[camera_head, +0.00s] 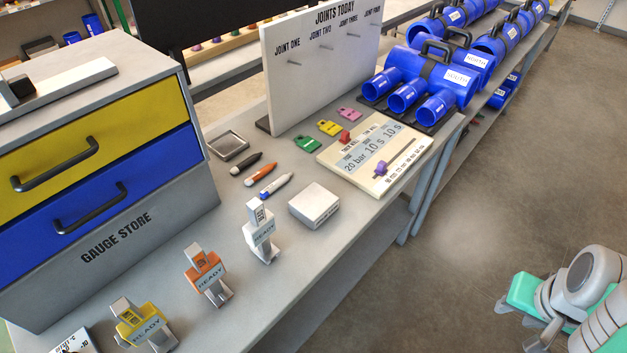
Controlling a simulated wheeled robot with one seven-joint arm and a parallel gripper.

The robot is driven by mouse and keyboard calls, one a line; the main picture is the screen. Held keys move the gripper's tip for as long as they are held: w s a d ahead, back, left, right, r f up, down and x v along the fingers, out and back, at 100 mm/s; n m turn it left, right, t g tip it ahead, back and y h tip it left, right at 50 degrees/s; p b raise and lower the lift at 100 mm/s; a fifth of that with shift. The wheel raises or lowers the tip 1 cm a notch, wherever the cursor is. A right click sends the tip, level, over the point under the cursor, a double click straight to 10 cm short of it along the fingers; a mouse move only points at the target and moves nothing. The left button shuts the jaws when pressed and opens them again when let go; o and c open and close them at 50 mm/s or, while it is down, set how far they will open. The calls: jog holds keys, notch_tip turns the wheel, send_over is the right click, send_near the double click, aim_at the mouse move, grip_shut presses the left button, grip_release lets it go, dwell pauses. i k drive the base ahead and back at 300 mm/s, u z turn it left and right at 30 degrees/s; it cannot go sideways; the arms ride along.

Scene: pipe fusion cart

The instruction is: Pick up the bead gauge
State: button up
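I cannot pick out a bead gauge for certain in the head view. A grey cabinet lettered GAUGE STORE (118,238) stands at the left. Its yellow drawer (95,120) and blue drawer (100,192) look shut, each with a dark bar handle, and their insides are hidden. On the bench in front stand a yellow device (140,322), an orange device (206,268) and a white device (260,232), each marked READY. Part of my arm, teal and grey, shows at the lower right over the floor. My gripper is not identifiable in view.
The grey bench (240,310) also holds a small open tray (228,146), several markers (268,182), a white box (314,204), coloured tags (307,144) and a settings board (375,160). A JOINTS TODAY panel (320,70) and blue pipe fittings (430,80) stand behind. Floor at right is clear.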

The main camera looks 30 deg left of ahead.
aim_at(261, 225)
jog(key=i, duration=1.05)
jog(key=u, duration=4.85)
jog(key=i, duration=0.5)
